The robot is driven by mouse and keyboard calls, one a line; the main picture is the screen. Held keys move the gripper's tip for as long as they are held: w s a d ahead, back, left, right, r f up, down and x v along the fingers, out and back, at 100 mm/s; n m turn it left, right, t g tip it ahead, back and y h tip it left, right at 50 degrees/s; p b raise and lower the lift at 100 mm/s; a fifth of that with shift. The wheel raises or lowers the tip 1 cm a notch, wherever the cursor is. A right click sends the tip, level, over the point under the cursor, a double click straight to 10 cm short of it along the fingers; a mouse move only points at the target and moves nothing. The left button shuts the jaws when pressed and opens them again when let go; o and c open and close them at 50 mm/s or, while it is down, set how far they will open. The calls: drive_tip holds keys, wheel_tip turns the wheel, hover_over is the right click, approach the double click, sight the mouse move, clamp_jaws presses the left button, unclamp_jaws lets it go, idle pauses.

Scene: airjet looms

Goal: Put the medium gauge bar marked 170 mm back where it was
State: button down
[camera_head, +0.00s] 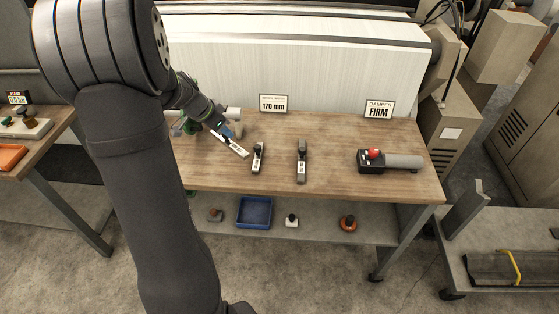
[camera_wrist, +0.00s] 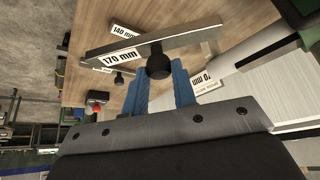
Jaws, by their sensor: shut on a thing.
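The gauge bar marked 170 mm (camera_wrist: 195,39) is a long grey bar with a white label and a black knob. My gripper (camera_wrist: 158,82) has its blue fingers shut on that knob, and the bar lies across in front of the fingertips. In the head view my gripper (camera_head: 229,131) is at the left part of the wooden table, with the pale bar (camera_head: 233,147) slanting below it. Whether the bar touches the table is hard to tell. A bar marked 140 mm (camera_wrist: 125,31) shows beyond it in the wrist view, partly hidden.
On the table (camera_head: 340,185) stand a short bar (camera_head: 258,158) and a longer dark bar (camera_head: 301,162), both with knobs. A 170 mm sign (camera_head: 273,103) and a damper sign (camera_head: 379,110) stand behind. A red-knobbed device (camera_head: 390,161) is at right. A blue tray (camera_head: 254,212) is below.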

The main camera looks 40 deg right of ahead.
drive_tip(key=s+d+r+m+g+y, duration=0.1)
drive_tip(key=s+d+m+g, duration=0.4)
drive_tip(key=s+d+m, duration=0.9)
drive_tip(key=shift+w+d+f+n, duration=0.1)
drive_tip(key=shift+w+f+n, duration=0.75)
drive_tip(key=shift+f, duration=0.95)
drive_tip(key=shift+w+d+f+n, duration=0.15)
drive_tip(key=shift+w+f+n, duration=0.25)
drive_tip(key=shift+w+f, duration=1.2)
drive_tip(key=shift+w+d+f+n, duration=0.1)
drive_tip(key=shift+w+f+n, duration=0.6)
drive_tip(key=shift+f, duration=1.35)
drive_tip(key=shift+f, duration=0.1)
drive_tip(key=c, duration=1.2)
unclamp_jaws()
drive_tip(key=v, duration=1.2)
drive_tip(key=shift+s+d+r, duration=0.1)
drive_tip(key=shift+d+r, duration=0.15)
drive_tip(key=shift+r, duration=0.05)
